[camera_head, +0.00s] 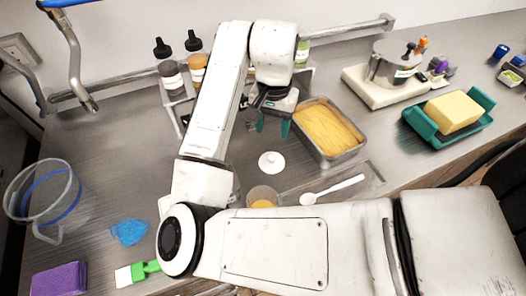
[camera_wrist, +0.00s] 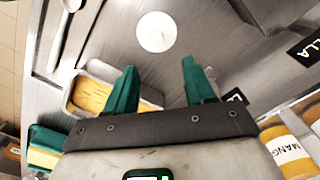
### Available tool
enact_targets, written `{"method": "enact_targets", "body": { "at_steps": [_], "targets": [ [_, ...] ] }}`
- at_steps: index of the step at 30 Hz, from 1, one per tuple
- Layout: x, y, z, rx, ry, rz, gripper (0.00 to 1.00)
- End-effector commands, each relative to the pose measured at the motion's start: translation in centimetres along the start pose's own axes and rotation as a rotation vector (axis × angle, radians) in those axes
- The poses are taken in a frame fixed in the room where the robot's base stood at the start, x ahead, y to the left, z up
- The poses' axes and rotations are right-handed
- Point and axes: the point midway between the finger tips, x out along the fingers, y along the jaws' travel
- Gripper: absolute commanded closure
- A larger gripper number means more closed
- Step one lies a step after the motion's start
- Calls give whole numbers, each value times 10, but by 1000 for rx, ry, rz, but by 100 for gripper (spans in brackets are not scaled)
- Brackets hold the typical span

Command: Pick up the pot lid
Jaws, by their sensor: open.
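The pot lid (camera_head: 271,161) is a small white round disc with a knob, lying on the steel counter in the middle of the head view. In the wrist view the white lid (camera_wrist: 156,32) is near the top centre, beyond my fingertips. My gripper (camera_head: 272,126) has green fingers and hangs behind the lid in the head view, apart from it. In the wrist view my gripper (camera_wrist: 158,80) is open, with nothing between its fingers.
A metal pan of yellow food (camera_head: 328,130) stands right of my gripper. A white spoon (camera_head: 332,189) and a small cup (camera_head: 262,197) lie nearer. Bottles (camera_head: 196,65) stand behind my arm. A blue cloth (camera_head: 128,232) lies left.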

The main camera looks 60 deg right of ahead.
Motion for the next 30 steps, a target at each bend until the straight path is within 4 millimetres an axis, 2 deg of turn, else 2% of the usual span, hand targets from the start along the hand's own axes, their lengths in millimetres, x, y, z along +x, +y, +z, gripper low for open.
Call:
{"method": "enact_targets", "body": {
  "at_steps": [6,9,16,24,30],
  "targets": [
    [34,2,0,-2,1,5,46],
    [46,1,0,-2,1,4,46],
    [59,2,2,-1,1,3,46],
    [93,5,8,-2,-2,3,46],
    [104,4,7,0,-1,0,46]
  ]
}}
